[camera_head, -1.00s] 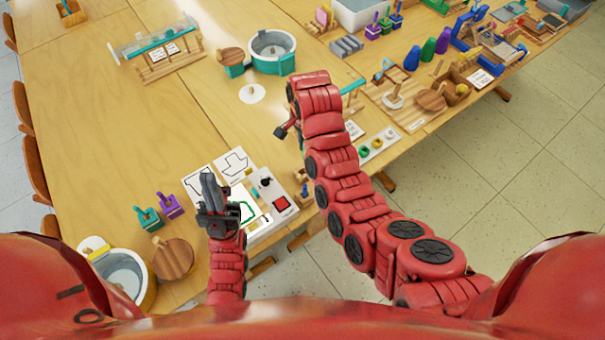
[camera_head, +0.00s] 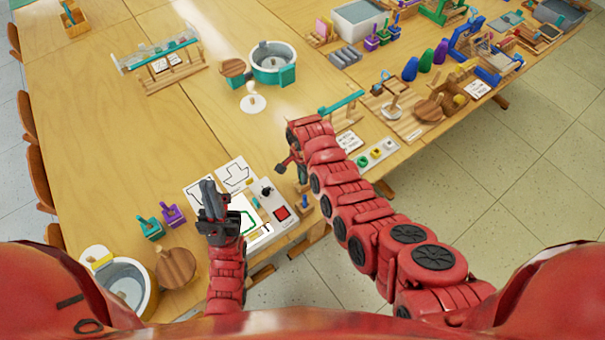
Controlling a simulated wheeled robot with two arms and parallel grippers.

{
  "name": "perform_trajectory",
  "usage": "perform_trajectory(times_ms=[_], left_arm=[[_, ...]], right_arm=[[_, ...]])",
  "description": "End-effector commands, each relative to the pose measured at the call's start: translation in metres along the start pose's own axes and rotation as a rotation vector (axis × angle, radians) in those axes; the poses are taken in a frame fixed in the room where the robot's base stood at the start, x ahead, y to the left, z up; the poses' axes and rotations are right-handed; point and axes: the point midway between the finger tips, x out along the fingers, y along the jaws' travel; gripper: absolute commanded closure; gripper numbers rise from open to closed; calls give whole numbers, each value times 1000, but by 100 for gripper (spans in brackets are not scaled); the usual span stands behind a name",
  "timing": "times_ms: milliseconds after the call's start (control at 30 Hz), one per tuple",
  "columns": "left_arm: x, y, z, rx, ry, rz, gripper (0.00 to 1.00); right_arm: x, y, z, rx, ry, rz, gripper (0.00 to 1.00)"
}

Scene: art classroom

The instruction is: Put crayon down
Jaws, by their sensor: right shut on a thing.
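My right gripper (camera_head: 288,165) is at the end of the bent red arm, over the wooden table just beyond the white drawing board. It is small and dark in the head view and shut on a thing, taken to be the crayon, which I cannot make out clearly. My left gripper (camera_head: 212,208) is dark, with its fingers pointing away from me over the left part of the board. I cannot tell whether its fingers are apart. The white board (camera_head: 262,238) carries outline drawings, a green outline and a red square.
Green and purple holders (camera_head: 162,222) and a round wooden lid (camera_head: 176,267) stand left of the board. A teal-and-white round tub (camera_head: 272,60) stands farther back. The table's right edge runs close beside the board. Bare tabletop (camera_head: 150,145) lies left of centre.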

Motion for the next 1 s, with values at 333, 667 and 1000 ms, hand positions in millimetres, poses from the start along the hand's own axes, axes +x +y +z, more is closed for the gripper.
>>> perform_trajectory(times_ms=[333, 667, 1000], left_arm=[[-5, 0, 1, 0, 0, 0, 100], [-3, 0, 0, 0, 0, 0, 100], [-4, 0, 1, 0, 0, 0, 100]], right_arm=[[4, -1, 0, 0, 1, -2, 100], [2, -1, 0, 0, 1, -2, 55], [-8, -3, -1, -1, 3, -9, 55]])
